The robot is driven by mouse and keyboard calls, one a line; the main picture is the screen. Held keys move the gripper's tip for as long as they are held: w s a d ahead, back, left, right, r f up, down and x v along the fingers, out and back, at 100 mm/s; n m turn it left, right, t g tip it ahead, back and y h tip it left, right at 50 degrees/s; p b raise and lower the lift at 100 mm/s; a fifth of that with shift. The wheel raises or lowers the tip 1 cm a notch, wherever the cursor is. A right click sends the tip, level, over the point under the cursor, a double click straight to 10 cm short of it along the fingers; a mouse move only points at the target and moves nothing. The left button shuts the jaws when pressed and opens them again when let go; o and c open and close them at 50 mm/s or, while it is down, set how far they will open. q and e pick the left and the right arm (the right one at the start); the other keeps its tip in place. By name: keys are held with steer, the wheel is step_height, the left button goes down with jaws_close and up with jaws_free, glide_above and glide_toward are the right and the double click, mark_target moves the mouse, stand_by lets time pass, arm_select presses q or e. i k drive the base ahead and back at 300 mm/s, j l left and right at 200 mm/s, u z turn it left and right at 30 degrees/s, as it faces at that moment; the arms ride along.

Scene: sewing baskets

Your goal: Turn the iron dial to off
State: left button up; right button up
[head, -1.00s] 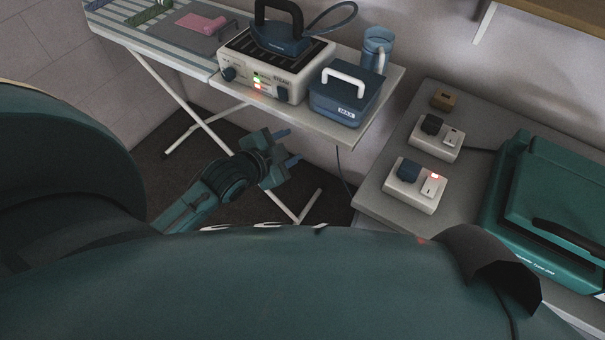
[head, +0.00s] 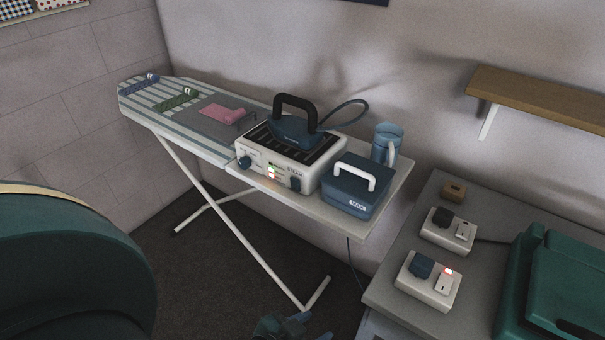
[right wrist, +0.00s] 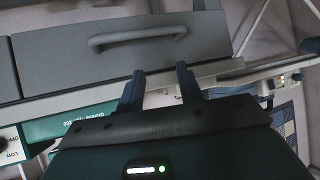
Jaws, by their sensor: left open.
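The iron (head: 296,128), dark blue with a black handle, rests on a white steam station (head: 277,165) on the ironing board. The station's front has a dark dial (head: 244,163) at the left and another dark dial (head: 295,184) at the right, with green and red lights lit between them. Their settings are too small to read. My left gripper (head: 290,325) is open, at the bottom edge, partly cut off, below and apart from the station. My right gripper (right wrist: 159,88) shows in the right wrist view with its fingers apart and nothing between them, before a grey drawer front.
A blue tank (head: 352,190) with a white handle and a blue jug (head: 387,143) stand right of the station. Rolls and pink cloth (head: 222,113) lie on the ironing board (head: 205,150). The right table (head: 388,292) holds switch boxes (head: 430,284) and a teal case (head: 555,280).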

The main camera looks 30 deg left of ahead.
mark_target(244, 163)
steer(key=u, duration=1.4)
